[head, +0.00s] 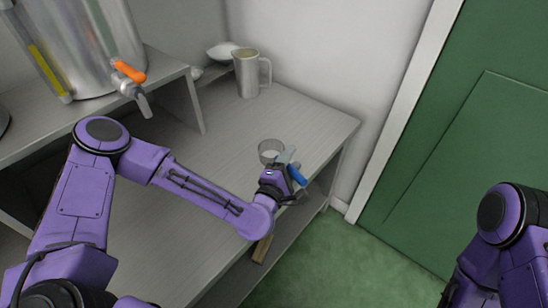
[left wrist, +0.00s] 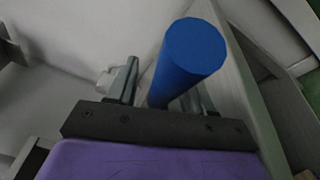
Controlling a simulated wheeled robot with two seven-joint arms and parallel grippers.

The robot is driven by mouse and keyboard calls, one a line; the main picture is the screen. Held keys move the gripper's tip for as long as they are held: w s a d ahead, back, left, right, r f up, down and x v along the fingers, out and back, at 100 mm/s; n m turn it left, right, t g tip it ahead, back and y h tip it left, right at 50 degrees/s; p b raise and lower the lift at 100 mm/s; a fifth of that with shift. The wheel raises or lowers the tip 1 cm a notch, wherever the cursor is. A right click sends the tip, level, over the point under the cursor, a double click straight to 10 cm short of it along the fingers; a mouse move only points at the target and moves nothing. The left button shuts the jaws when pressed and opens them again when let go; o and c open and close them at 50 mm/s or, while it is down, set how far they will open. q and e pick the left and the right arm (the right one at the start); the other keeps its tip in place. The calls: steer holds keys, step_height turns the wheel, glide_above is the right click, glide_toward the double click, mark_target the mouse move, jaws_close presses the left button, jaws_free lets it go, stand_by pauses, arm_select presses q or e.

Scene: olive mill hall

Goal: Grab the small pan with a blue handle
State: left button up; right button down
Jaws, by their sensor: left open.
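The small pan (head: 270,149) is a round metal pan on the grey shelf top near its right edge. Its blue handle (head: 297,175) points toward the lower right of the head view. My left gripper (head: 292,168) is at the handle, its fingers open. In the left wrist view, the end of the blue handle (left wrist: 192,52) stands large between the two grey fingers, with the left finger (left wrist: 124,80) apart from it. The right finger is partly hidden behind the handle. My right gripper is not in view; only part of my right arm shows.
A metal jug (head: 248,74) and a white bowl (head: 221,51) stand at the back of the shelf. A steel tank (head: 85,45) with an orange-handled tap (head: 129,72) stands on a raised shelf at left. A green door (head: 480,150) is at right.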

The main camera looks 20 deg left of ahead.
arm_select(q)
jaws_close()
